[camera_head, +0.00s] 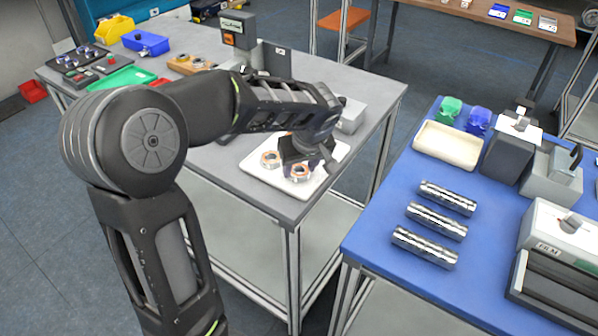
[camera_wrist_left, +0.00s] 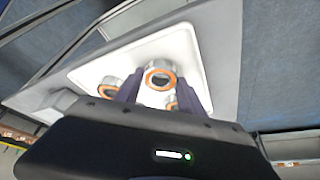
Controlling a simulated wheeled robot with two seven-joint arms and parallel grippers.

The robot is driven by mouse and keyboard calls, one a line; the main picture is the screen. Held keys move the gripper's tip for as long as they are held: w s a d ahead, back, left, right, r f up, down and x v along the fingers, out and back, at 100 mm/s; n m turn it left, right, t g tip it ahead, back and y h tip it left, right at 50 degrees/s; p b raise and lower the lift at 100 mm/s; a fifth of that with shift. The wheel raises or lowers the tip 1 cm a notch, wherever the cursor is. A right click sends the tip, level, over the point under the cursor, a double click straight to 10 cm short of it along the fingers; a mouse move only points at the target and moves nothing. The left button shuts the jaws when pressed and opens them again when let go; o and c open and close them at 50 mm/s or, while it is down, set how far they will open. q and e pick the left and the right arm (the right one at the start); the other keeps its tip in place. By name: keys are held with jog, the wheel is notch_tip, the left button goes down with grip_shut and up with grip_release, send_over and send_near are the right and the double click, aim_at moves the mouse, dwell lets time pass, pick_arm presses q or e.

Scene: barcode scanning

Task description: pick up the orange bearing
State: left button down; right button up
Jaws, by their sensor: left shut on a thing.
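A white tray (camera_head: 276,181) lies near the corner of the grey table and holds metal bearings with orange rings. One bearing (camera_head: 270,159) sits at the tray's left, and another orange-ringed bearing (camera_head: 299,173) is at my left gripper (camera_head: 305,162). In the left wrist view an orange bearing (camera_wrist_left: 160,79) lies between my fingertips, and my left gripper (camera_wrist_left: 158,84) is shut on it. It looks to be at tray level; any gap below is hidden. Another bearing (camera_wrist_left: 108,86) stands outside the left finger, and one (camera_wrist_left: 172,104) is partly hidden near the right finger. My right gripper is out of view.
A blue table (camera_head: 375,235) stands to the right with several metal cylinders (camera_head: 436,221), a cream tray (camera_head: 448,145) and grey machines. A grey box (camera_head: 350,116) is just behind the white tray. Bins and small parts fill the grey table's far left.

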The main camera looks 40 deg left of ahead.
aim_at(300, 172)
pick_arm(q)
jog(key=shift+r, duration=0.1)
notch_tip(300, 172, up, 10)
jog(key=shift+b, duration=0.3)
dwell(0.3)
dwell(0.8)
